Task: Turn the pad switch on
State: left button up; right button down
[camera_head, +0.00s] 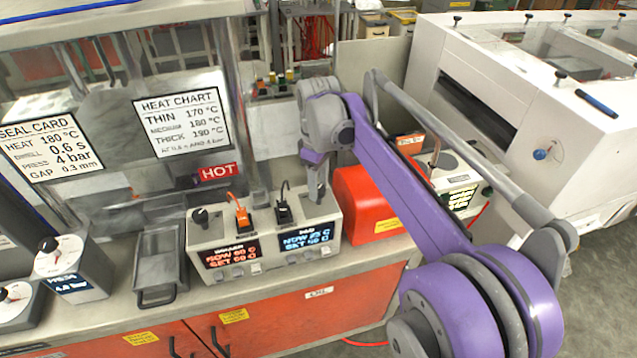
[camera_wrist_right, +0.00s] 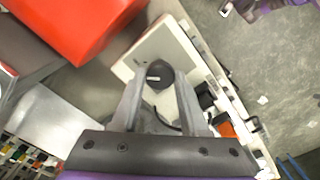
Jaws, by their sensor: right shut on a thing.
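A beige control box (camera_head: 219,237) stands on the bench. Its left display (camera_head: 232,255) glows orange and reads about 60 °C now and set. Its right pad display (camera_head: 305,239) glows blue and reads about 25 °C now, set 60 °C. A black knob (camera_head: 200,216) sits at the left of its top. My right gripper (camera_head: 318,194) is lowered onto the top's right end, above the pad display. In the right wrist view, its fingers (camera_wrist_right: 158,88) are shut on a round black pad switch knob (camera_wrist_right: 159,73), which the gripper hides in the head view. My left gripper is out of view.
An orange plug (camera_head: 241,216) and a black plug (camera_head: 283,211) with cables stand on the box top, left of my right gripper. A red housing (camera_head: 364,207) stands close at the right. A metal tray (camera_head: 159,257) lies to the left.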

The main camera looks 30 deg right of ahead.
dwell(0.4)
jog(key=shift+c, duration=2.1)
grip_release()
notch_tip(320, 180, up, 11)
jog(key=shift+p, duration=0.4)
jog(key=shift+f, duration=0.15)
jog(key=s+a+f+m+t, duration=0.3)
jog(key=s+a+f, duration=0.2)
jog(key=s+f, duration=0.4)
jog(key=s+a+f+m+t, duration=0.3)
jog(key=s+a+f, duration=0.2)
jog(key=s+f, duration=0.3)
notch_tip(320, 180, down, 4)
jog(key=shift+s+a+f, duration=0.15)
jog(key=shift+s+a, duration=0.05)
jog(key=shift+s, duration=0.15)
